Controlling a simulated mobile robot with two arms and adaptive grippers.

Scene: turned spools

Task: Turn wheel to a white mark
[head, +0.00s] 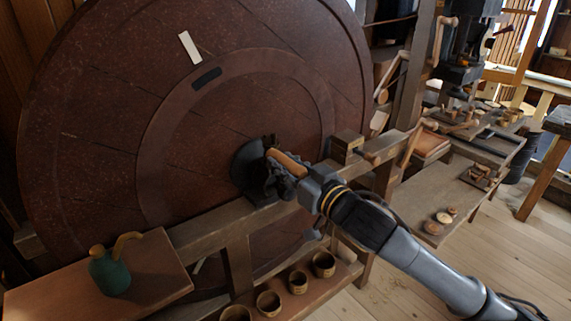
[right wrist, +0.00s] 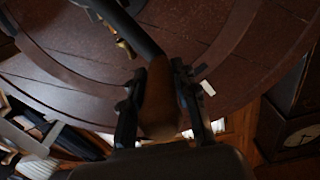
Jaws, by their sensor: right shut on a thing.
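A large dark red-brown wheel (head: 100,110) stands upright and fills the left and middle of the head view; it also shows in the right wrist view (right wrist: 240,60). A white mark (head: 189,47) is near its top, with a short black bar (head: 206,77) just below and right of it. A wooden crank handle (head: 290,161) sits by a dark hub (head: 245,172) at the wheel's middle. My right gripper (head: 277,174) is shut around this handle, which shows between the fingers in the right wrist view (right wrist: 160,98). A white strip also shows there (right wrist: 208,88). My left gripper is out of view.
A wooden beam (head: 205,231) crosses before the wheel. A green oil can (head: 110,272) stands on a board (head: 160,285) at lower left. Several small wooden cups (head: 323,264) stand on a low shelf. Benches with tools (head: 485,150) are at right, beside open floor (head: 490,245).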

